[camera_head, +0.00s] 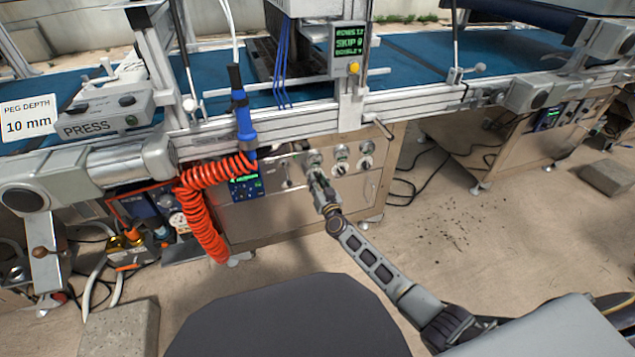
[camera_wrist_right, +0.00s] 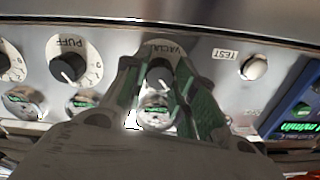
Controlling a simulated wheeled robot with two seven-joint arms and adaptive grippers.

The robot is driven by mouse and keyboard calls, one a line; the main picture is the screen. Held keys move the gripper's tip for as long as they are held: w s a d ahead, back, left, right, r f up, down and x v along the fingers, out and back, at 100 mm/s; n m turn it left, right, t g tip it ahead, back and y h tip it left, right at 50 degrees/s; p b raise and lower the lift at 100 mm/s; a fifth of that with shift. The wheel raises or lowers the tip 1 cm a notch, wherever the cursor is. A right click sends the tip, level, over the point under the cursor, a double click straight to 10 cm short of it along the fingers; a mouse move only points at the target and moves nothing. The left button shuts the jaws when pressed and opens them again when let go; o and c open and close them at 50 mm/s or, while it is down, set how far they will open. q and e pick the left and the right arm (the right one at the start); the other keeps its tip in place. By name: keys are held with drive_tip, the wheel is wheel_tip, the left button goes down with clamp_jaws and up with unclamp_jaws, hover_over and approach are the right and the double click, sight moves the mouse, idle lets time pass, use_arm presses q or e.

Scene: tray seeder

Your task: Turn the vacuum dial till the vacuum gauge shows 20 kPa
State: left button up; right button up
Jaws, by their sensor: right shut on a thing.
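The vacuum dial (camera_wrist_right: 160,79) is a round knob on the metal panel, under a label partly readable as "VACUU". My right gripper (camera_wrist_right: 160,69) is shut on this dial, with one green-padded finger on each side. In the head view the right gripper (camera_head: 316,178) reaches the panel front and covers the dial. The vacuum gauge (camera_wrist_right: 155,111) shows between the fingers in the wrist view and just above the gripper in the head view (camera_head: 313,157). Its reading is too small to make out. My left gripper is out of view.
A puff dial (camera_wrist_right: 70,67) sits beside the vacuum dial, with another dial at the edge. A test button (camera_wrist_right: 253,67) and a blue display unit (camera_wrist_right: 298,112) are on the other side. A coiled orange hose (camera_head: 202,205) hangs left of the panel.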

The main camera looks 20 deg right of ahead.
drive_tip(key=shift+m, duration=3.7)
drive_tip(key=shift+f, duration=0.1)
drive_tip(key=o, duration=1)
drive_tip(key=shift+o, duration=0.2)
drive_tip(key=s, duration=1.2)
drive_tip(key=shift+d, duration=0.2)
